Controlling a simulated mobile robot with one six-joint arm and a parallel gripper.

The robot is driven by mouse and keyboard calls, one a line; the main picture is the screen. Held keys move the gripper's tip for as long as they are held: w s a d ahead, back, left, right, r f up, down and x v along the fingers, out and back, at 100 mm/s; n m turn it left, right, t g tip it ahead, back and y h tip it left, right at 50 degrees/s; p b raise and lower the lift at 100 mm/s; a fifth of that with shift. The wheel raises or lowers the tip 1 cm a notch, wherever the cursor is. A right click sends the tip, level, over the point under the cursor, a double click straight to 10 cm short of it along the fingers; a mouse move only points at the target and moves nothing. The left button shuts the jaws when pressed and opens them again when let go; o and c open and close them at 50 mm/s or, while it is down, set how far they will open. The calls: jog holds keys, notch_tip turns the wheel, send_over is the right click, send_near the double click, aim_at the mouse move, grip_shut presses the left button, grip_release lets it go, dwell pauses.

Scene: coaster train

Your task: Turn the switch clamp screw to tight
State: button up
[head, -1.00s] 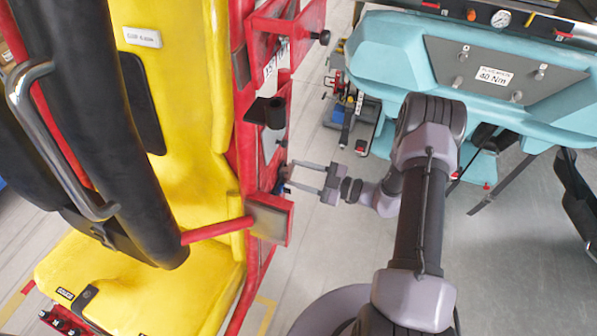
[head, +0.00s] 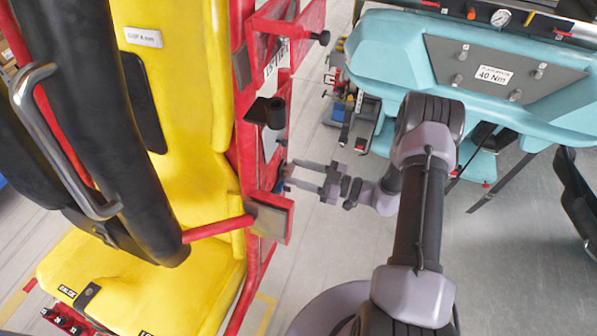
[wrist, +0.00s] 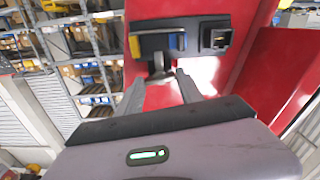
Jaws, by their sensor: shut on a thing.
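My gripper (head: 287,175) reaches left to the side of the red car frame (head: 245,150). In the wrist view my gripper's fingertips (wrist: 161,77) close around a small dark grey piece, the switch clamp screw (wrist: 160,68), just below a black bracket (wrist: 150,45). The bracket holds a blue block and a small yellow part, with a black switch box (wrist: 215,38) to its right. In the head view the screw is hidden by the fingers and frame. I cannot read any tight mark.
The yellow seat (head: 185,90) with its black restraint (head: 115,120) fills the left. A black bracket (head: 265,112) juts out above my gripper, and a red-edged plate (head: 270,218) below. A teal machine (head: 390,60) marked 40 Nm stands right. Grey floor lies between.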

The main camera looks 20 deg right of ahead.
jog(key=o, duration=1.4)
jog(key=b+v, duration=0.1)
jog(key=v, duration=1.6)
jog(key=shift+s+d+b, duration=0.15)
jog(key=shift+b, duration=0.25)
jog(key=shift+r, duration=0.1)
